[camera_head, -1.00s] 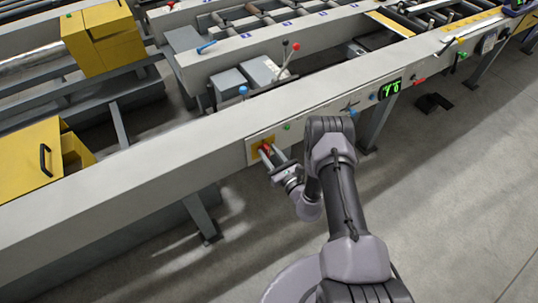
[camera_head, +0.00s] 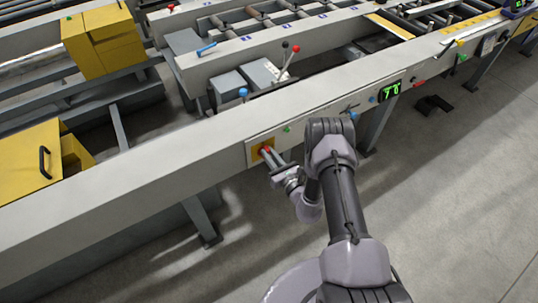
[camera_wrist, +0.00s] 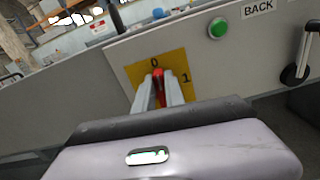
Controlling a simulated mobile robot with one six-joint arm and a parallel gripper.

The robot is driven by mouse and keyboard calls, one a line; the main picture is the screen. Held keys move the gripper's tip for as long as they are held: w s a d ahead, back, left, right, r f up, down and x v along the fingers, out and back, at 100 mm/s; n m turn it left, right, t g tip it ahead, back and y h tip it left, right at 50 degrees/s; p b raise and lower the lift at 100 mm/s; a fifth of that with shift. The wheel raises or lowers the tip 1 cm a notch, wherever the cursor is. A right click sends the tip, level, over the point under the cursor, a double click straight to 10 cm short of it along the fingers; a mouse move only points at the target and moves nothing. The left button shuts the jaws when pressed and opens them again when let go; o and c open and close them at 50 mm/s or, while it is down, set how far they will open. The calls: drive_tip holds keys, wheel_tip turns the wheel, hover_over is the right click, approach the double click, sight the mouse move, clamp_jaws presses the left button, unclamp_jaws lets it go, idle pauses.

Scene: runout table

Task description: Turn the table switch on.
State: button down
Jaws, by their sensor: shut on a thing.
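The table switch is a red knob (camera_wrist: 157,75) on a yellow plate (camera_wrist: 142,65) marked 0 at the top and 1 at the right. In the wrist view the knob stands upright below the 0, as far as it shows between the fingers. My gripper (camera_wrist: 158,82) is shut on the knob, one finger on each side, and hides its lower part. In the head view my gripper (camera_head: 269,155) reaches the yellow plate (camera_head: 256,151) on the front face of the table beam, with a bit of red showing at the fingertips.
A green button (camera_wrist: 218,28) sits right of the switch, beside a BACK label (camera_wrist: 258,7). A black-handled lever (camera_wrist: 300,60) is farther right. Clear floor lies in front.

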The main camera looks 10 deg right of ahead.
drive_tip(key=shift+w+d+f+m+b, duration=0.1)
drive_tip(key=shift+d+f+m+b, duration=0.4)
drive_tip(key=shift+m, duration=2.3)
drive_tip(key=shift+w+f+m+b, duration=0.15)
drive_tip(key=shift+m+b, duration=0.7)
drive_tip(key=shift+m, duration=1.95)
drive_tip(key=shift+d+f+m+b, duration=0.3)
drive_tip(key=shift+m+b, duration=0.4)
drive_tip(key=shift+m, duration=2.1)
drive_tip(key=c, duration=1.4)
unclamp_jaws()
